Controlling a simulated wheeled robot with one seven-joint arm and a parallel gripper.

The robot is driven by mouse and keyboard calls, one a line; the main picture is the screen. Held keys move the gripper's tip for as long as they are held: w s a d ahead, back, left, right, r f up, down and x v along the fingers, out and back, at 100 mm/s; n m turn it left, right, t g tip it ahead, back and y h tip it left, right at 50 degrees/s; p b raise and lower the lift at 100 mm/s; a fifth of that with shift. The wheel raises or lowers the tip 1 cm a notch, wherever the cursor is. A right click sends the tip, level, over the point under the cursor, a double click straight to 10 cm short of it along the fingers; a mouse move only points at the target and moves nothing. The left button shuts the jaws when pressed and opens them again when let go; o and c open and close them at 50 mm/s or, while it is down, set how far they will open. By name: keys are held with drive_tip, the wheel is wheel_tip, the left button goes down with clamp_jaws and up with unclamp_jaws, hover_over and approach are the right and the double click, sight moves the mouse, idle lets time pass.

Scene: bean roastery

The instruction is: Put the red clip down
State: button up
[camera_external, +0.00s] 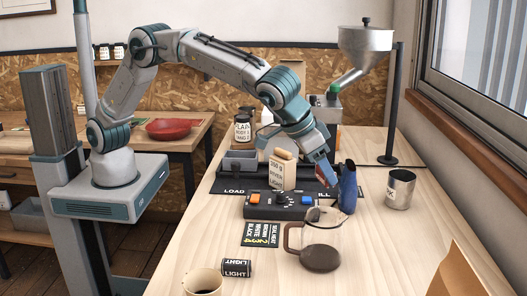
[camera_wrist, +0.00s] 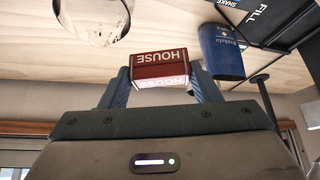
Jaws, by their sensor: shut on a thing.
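The red clip (camera_wrist: 160,66), a small red block with white HOUSE lettering, sits between the fingertips of my gripper (camera_wrist: 160,80) in the wrist view. My gripper is shut on it. In the external view my gripper (camera_external: 328,178) is above the bench, and only a small red part of the clip (camera_external: 323,173) shows. A blue container (camera_external: 347,190) stands close to the right of my gripper; it also shows in the wrist view (camera_wrist: 221,52). I cannot tell the exact height of the clip above the bench.
Near the gripper are a black control box (camera_external: 280,206), a paper bag (camera_external: 282,172) and a glass carafe (camera_external: 318,250). A metal cup (camera_external: 400,188) stands right. A black mat (camera_external: 232,188) lies behind the box. Bare wood (camera_external: 400,245) is free at the right front.

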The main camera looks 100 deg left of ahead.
drive_tip(key=s+a+n+g+y, duration=0.25)
drive_tip(key=s+n, duration=0.45)
drive_tip(key=s, duration=1.1)
drive_tip(key=s+a+n+g+y, duration=0.25)
drive_tip(key=s+n, duration=0.45)
drive_tip(key=s, duration=1.1)
drive_tip(key=shift+h, duration=0.4)
drive_tip(key=w+a+f, duration=0.2)
drive_tip(key=a+f, duration=0.1)
drive_tip(key=f, duration=0.1)
drive_tip(key=w+a+f+p, duration=0.1)
drive_tip(key=w+a+f, duration=0.2)
drive_tip(key=f, duration=0.1)
drive_tip(key=w+a+f, duration=0.3)
drive_tip(key=shift+w+f+p, duration=0.15)
drive_tip(key=shift+f+p, duration=0.15)
drive_tip(key=shift+f, duration=0.1)
drive_tip(key=shift+f+p, duration=0.4)
drive_tip(key=shift+f, duration=1.65)
drive_tip(key=shift+f, duration=0.1)
